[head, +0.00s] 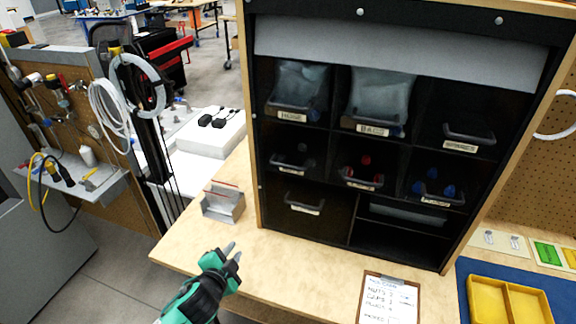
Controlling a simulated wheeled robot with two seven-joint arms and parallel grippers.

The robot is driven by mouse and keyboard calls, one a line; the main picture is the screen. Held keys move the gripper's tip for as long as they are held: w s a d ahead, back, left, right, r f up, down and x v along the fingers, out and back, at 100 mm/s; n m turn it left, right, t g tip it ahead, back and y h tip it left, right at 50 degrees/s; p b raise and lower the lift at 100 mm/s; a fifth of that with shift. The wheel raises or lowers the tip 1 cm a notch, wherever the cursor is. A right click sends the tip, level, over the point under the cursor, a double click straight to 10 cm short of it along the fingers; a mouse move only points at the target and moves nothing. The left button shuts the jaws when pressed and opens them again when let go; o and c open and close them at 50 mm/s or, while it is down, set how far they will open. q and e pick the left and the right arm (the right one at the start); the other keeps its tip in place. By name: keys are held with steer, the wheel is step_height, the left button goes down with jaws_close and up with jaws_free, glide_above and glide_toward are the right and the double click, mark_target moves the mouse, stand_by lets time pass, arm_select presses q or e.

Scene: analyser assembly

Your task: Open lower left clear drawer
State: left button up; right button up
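The lower left clear drawer (303,207) is in the bottom left compartment of the black cabinet (352,235). Its handle and label face me, and it looks closed, flush with the front. My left gripper (234,251) is green and black and reaches in from the bottom, in front of and to the left of the drawer, apart from it. Its two fingers are spread with nothing between them. My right gripper is not in view.
A small metal holder (223,203) stands on the wooden table left of the cabinet. A clipboard (389,299) lies in front, and a yellow tray (508,301) sits on a blue mat at right. Labelled bins fill the upper rows. The tabletop before the drawer is clear.

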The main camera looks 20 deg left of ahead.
arm_select(q)
steer(key=w+d+r+m+t+h, duration=0.2)
steer(key=w+r+m+t+h, duration=0.2)
steer(key=r+m, duration=0.55)
steer(key=m+h, duration=0.4)
steer(key=h, duration=0.1)
glide_toward(289, 166)
steer(key=p+x, duration=0.2)
steer(key=x, duration=0.3)
steer(key=p+x, duration=0.3)
steer(key=x, duration=0.2)
steer(key=shift+w+a+f, duration=0.15)
steer(key=shift+w+f, duration=0.05)
jaws_close()
